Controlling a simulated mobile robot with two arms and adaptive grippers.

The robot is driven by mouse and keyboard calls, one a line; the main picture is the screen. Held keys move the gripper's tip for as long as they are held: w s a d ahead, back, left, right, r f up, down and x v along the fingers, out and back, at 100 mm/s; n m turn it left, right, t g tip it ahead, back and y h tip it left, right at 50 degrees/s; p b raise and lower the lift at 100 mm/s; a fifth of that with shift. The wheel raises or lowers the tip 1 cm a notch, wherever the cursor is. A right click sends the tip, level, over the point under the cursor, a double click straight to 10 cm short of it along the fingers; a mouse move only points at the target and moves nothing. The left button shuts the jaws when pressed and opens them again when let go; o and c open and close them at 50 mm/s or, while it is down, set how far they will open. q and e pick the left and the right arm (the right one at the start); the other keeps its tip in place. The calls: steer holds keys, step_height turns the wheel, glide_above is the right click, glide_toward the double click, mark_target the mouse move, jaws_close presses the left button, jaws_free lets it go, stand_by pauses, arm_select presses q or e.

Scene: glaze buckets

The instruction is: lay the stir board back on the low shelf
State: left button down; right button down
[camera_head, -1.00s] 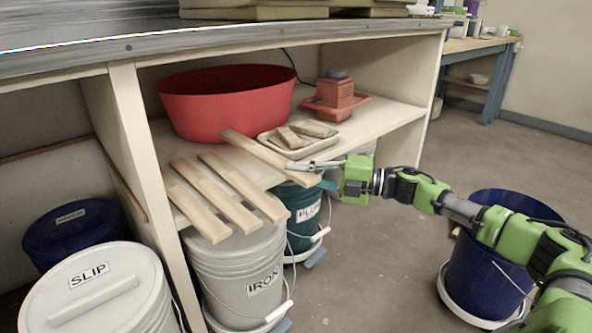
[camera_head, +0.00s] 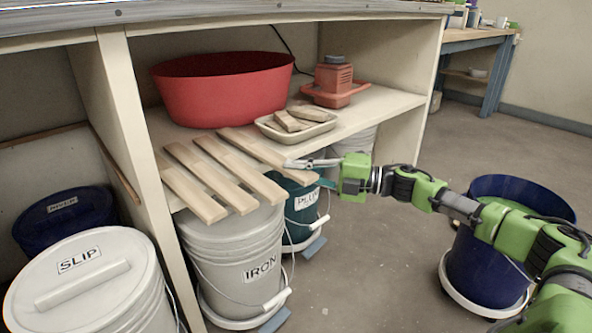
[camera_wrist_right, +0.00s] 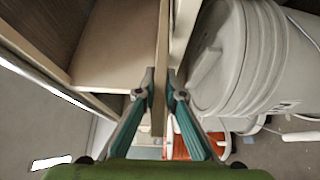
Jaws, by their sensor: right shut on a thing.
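The stir board (camera_head: 262,152) is a flat pale wooden slat, held by my right gripper (camera_head: 308,163) at its near end. It extends back over the front of the low shelf (camera_head: 373,112), just right of three similar boards (camera_head: 238,172) lying side by side with their ends past the shelf edge. In the right wrist view the board (camera_wrist_right: 162,50) shows as a narrow strip between the closed fingers of my gripper (camera_wrist_right: 162,88). I cannot tell whether its underside touches the shelf. My left gripper is not in view.
A red tub (camera_head: 222,95) stands behind the boards. A tray of small blocks (camera_head: 296,123) is close behind the held board, with an orange device (camera_head: 333,85) farther back. The IRON bucket (camera_head: 235,255) and a teal bucket (camera_head: 300,210) stand below the shelf front.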

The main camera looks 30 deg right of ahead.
steer(key=shift+f, duration=0.3)
steer(key=c, duration=2)
jaws_free()
steer(key=shift+c, duration=0.2)
steer(key=v, duration=0.7)
steer(key=shift+d, duration=0.15)
steer(key=shift+s, duration=0.15)
steer(key=shift+s+f, duration=0.1)
